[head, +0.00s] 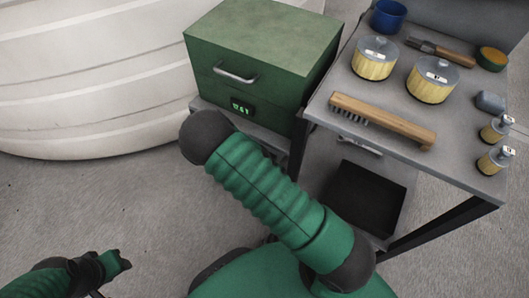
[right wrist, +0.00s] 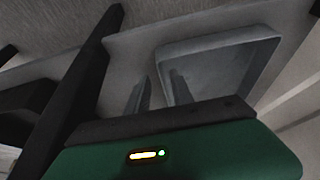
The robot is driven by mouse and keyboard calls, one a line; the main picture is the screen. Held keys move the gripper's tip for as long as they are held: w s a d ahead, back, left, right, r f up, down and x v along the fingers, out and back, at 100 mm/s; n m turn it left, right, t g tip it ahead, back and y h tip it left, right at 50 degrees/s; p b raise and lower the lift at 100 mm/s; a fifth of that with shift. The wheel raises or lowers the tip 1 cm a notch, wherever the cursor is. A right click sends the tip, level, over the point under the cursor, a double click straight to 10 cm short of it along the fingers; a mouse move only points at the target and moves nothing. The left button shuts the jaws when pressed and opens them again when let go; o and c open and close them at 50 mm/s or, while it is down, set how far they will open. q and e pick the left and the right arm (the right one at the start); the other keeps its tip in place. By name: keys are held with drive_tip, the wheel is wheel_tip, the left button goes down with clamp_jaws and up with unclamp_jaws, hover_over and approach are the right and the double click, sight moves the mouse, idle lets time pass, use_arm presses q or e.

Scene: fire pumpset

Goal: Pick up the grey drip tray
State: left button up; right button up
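The grey drip tray (right wrist: 215,45) is a shallow, square-cornered tray in the right wrist view, on a grey surface just beyond my right gripper. My right gripper (right wrist: 159,92) is open, with its two fingers apart at the tray's near left corner. The right finger overlaps the tray's side wall in the picture and the left finger is outside it. I cannot tell whether either touches. I cannot pick out the tray or the right gripper in the head view. My left gripper (head: 115,262) is low at the left, away from the furniture; its fingers are unclear.
A green cabinet (head: 258,50) stands beside a grey table (head: 350,80). The table holds a wooden brush (head: 385,118), two yellow-sided canisters (head: 375,58) and a blue cup (head: 388,15). A black bin (head: 365,195) is below. The floor at left is clear. A dark post (right wrist: 85,75) is left of the right gripper.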

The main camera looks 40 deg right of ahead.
drive_tip(key=b+x, duration=0.1)
drive_tip(key=x, duration=0.2)
drive_tip(key=shift+a+f, duration=0.15)
drive_tip(key=shift+f, duration=0.1)
drive_tip(key=shift+r, duration=0.15)
clamp_jaws()
idle(1.0)
